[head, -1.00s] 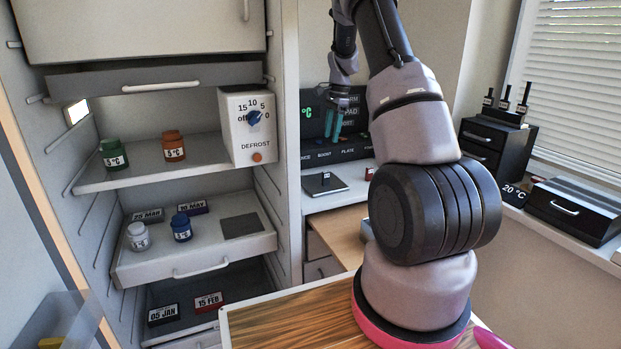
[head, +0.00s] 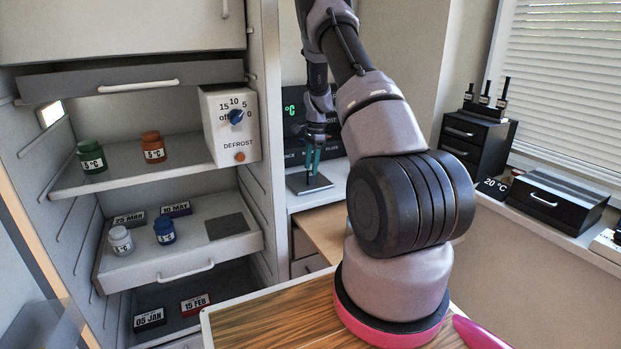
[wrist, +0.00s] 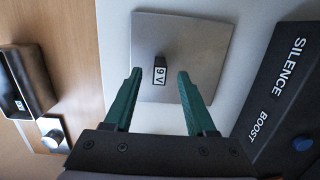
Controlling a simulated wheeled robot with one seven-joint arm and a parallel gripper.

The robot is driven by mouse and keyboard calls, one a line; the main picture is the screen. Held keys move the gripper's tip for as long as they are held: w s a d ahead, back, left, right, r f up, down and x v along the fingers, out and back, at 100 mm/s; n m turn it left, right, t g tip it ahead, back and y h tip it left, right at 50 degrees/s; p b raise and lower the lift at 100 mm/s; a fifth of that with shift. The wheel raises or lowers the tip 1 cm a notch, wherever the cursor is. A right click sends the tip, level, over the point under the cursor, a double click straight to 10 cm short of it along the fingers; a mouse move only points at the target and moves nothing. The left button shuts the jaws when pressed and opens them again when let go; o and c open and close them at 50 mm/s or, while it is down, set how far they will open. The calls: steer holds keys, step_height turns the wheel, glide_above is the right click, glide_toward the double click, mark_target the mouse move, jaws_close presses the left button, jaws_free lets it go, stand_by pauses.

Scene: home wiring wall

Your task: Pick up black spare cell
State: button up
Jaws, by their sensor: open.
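A small black block labelled 9 V (wrist: 160,70), which looks like the spare cell, stands on a square grey metal plate (wrist: 205,30) in the wrist view. My gripper (wrist: 157,80) is open, with its green fingers on either side of the block in the picture and nothing held. Whether they are level with it or above it I cannot tell. In the head view, my gripper (head: 312,168) points down over the plate (head: 296,183), and the block cannot be made out there.
A dark panel with SILENCE and BOOST lettering (wrist: 285,75) lies close to the right of the plate. At the left, a wooden surface holds a dark object (wrist: 28,80) and a metal-knobbed piece (wrist: 52,132). An open fridge (head: 150,180) with jars stands at the left.

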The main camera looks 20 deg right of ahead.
steer(key=shift+f, duration=0.4)
steer(key=shift+c, duration=0.3)
jaws_close()
